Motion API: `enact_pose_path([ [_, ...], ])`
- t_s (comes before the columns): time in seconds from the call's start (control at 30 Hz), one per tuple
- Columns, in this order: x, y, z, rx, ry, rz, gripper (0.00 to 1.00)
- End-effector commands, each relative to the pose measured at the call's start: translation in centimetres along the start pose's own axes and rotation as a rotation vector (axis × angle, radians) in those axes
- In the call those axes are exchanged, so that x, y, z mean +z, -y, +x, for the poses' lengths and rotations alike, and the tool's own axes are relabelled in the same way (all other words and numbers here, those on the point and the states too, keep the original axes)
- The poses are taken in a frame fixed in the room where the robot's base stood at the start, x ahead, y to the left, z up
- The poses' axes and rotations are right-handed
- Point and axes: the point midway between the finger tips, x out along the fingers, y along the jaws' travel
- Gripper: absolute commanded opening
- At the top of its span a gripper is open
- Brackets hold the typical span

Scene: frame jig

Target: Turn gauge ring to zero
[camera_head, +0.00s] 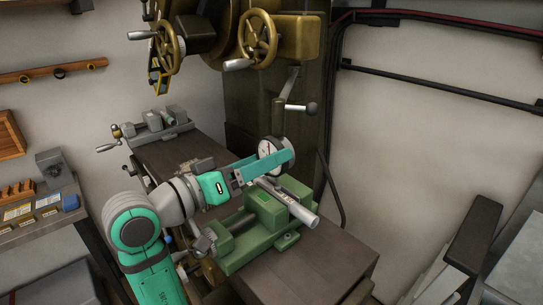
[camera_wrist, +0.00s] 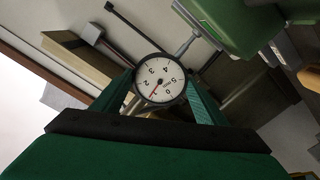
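The gauge (camera_head: 268,149) is a round white dial with a dark rim, past the vise in the head view. In the wrist view the gauge ring (camera_wrist: 158,82) faces the camera, with numbers 0 to 5 and a red needle pointing down-left at about the 1. The 0 sits to the right of the needle tip. My gripper (camera_head: 284,158) reaches over the vise to the dial. In the wrist view its two teal fingers (camera_wrist: 160,88) lie on either side of the ring and appear to meet its rim. The exact contact is partly hidden.
A green vise (camera_head: 225,262) holding a grey metal bar (camera_head: 302,212) stands just below my gripper on the brown table (camera_head: 310,272). A dark machine column (camera_head: 250,110) with brass handwheels (camera_head: 258,38) rises behind. A lever with a dark knob (camera_head: 311,108) sticks out above the gauge.

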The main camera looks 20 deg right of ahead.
Motion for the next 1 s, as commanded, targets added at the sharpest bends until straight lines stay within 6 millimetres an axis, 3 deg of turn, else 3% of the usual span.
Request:
enact_pose_path([
  [0.37,-0.09,-0.14,-0.07,0.002,-0.002,0.066,0.54],
  [1.0,-0.26,0.19,-0.4,-0.009,-0.004,0.802,0.54],
])
